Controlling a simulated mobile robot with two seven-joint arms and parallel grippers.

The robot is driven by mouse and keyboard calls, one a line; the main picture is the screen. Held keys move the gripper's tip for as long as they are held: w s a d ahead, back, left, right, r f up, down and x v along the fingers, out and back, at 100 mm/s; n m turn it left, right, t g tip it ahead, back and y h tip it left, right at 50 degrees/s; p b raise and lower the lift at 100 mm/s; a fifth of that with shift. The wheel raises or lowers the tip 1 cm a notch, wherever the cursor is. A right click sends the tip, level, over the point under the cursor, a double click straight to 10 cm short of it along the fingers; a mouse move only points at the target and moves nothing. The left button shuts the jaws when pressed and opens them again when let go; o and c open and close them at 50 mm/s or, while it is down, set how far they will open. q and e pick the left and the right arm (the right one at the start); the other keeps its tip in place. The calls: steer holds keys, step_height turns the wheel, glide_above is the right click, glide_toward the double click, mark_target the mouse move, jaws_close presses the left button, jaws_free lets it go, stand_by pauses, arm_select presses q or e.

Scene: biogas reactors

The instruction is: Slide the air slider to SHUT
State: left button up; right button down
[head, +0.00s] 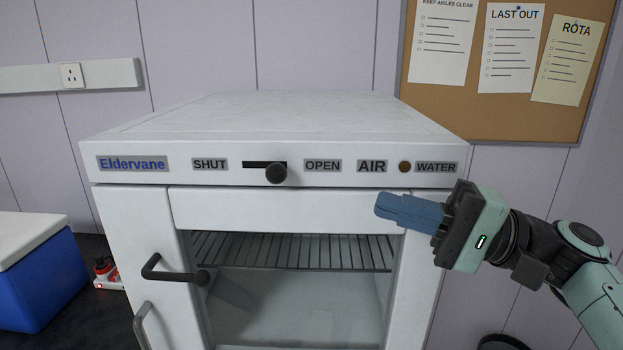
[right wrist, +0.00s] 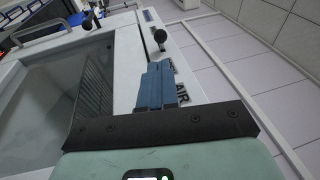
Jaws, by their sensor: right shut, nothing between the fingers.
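The air slider (head: 276,173) is a round black knob in a dark horizontal slot on the white cabinet's top front strip. It sits at the slot's right end, beside the OPEN label (head: 322,165). The SHUT label (head: 209,164) is left of the slot. In the right wrist view the knob (right wrist: 160,36) stands beyond my fingertips. My right gripper (head: 382,206) is shut and empty, with its blue fingers pointing left in front of the cabinet, below the AIR label (head: 371,166) and right of the knob, apart from it. My left gripper is not in view.
The white cabinet (head: 270,110) has a glass door with a black handle (head: 160,272) at its left. A brown round spot (head: 404,167) sits beside the WATER label. A blue cooler box (head: 40,280) stands at the left. The space before the top strip is clear left of my fingers.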

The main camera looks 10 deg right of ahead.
mark_target(276, 174)
steer(key=p+x, duration=0.2)
steer(key=x, duration=0.9)
steer(key=shift+w+d+p, duration=0.1)
steer(key=shift+p, duration=0.25)
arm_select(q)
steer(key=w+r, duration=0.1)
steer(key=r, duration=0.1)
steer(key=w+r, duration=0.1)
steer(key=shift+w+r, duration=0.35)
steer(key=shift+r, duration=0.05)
